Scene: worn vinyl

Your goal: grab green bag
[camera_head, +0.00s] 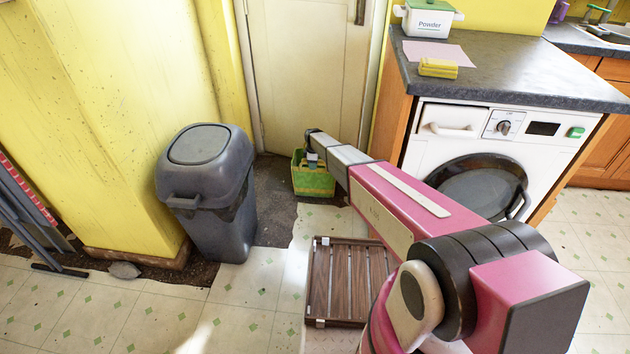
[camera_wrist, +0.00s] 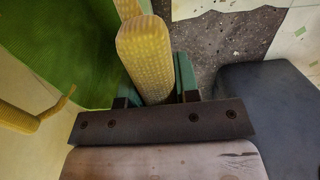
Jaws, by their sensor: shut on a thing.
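The green bag (camera_head: 313,181) stands on the floor in front of the door, and its green side (camera_wrist: 55,50) fills the upper left of the wrist view. My gripper (camera_head: 312,160) is at the top of the bag. In the wrist view its green fingers lie on both sides of a thick yellow woven handle (camera_wrist: 146,50), shut on it. A second yellow strap (camera_wrist: 22,118) shows at the left edge. The fingertips are partly hidden behind the handle.
A grey bin (camera_head: 205,190) stands left of the bag, close to my gripper in the wrist view (camera_wrist: 270,115). A washing machine (camera_head: 480,150) under a dark counter (camera_head: 500,80) is at the right. A slatted wooden rack (camera_head: 345,280) lies on the floor in front.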

